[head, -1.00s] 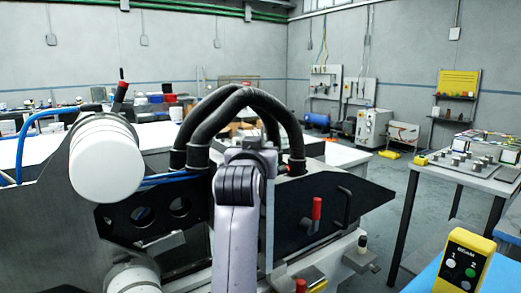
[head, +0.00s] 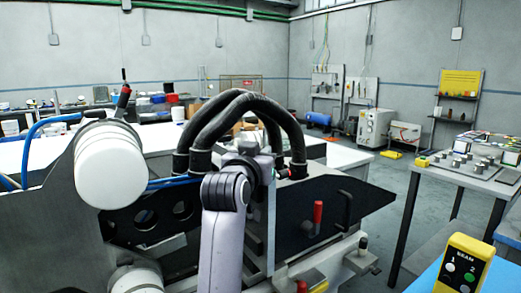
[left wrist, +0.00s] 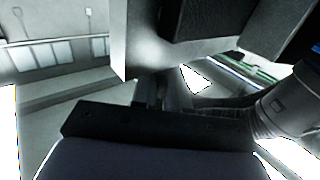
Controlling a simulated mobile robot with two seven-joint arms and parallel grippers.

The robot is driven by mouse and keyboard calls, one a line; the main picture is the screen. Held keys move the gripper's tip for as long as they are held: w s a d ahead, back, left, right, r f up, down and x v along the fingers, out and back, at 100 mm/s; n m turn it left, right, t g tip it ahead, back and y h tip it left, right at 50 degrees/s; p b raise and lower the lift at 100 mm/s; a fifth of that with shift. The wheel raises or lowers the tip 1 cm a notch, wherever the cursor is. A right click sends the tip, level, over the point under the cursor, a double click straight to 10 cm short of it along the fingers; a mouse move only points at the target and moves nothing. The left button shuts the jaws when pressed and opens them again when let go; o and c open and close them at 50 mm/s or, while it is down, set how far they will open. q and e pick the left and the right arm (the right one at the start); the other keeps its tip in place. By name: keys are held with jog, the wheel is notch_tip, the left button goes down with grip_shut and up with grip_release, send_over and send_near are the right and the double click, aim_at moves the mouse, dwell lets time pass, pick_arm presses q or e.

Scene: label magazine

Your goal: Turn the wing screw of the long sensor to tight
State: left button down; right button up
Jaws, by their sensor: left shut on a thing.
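My left arm rises in the middle of the head view, and its gripper (head: 250,150) is at the upright grey metal bracket of the machine, under the arching black hoses. Its jaws are shut on a small part there, consistent with the wing screw, but the arm and wrist hide the screw and most of the long sensor. In the left wrist view the dark gripper body (left wrist: 160,125) fills the bottom, and the narrow fingers (left wrist: 162,92) reach in under a pale metal block (left wrist: 145,35). The screw's wings cannot be made out. My right gripper is not in view.
Thick black hoses (head: 235,101) arch close over the gripper; one also shows in the left wrist view (left wrist: 285,105). A dark machine plate (head: 345,205) with a red handle (head: 317,213) lies to the right. A white roll (head: 103,170) stands left. A yellow button box (head: 462,262) is front right.

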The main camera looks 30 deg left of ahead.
pick_arm(q)
jog(key=m+h+p, duration=0.1)
jog(key=m+h, duration=0.1)
jog(key=h, duration=0.1)
jog(key=shift+a+r+t+p, duration=0.1)
jog(key=shift+a+t+p, duration=0.05)
jog(key=shift+t+p, duration=0.2)
jog(key=m+h, duration=0.2)
jog(key=h, duration=0.1)
jog(key=shift+m+h, duration=1.1)
jog(key=shift+h, duration=0.7)
jog(key=shift+m+h, duration=0.3)
jog(key=shift+h, duration=0.2)
jog(key=c, duration=1.2)
grip_release()
jog(key=shift+w, duration=0.1)
jog(key=shift+d+y, duration=0.2)
jog(key=shift+y, duration=0.3)
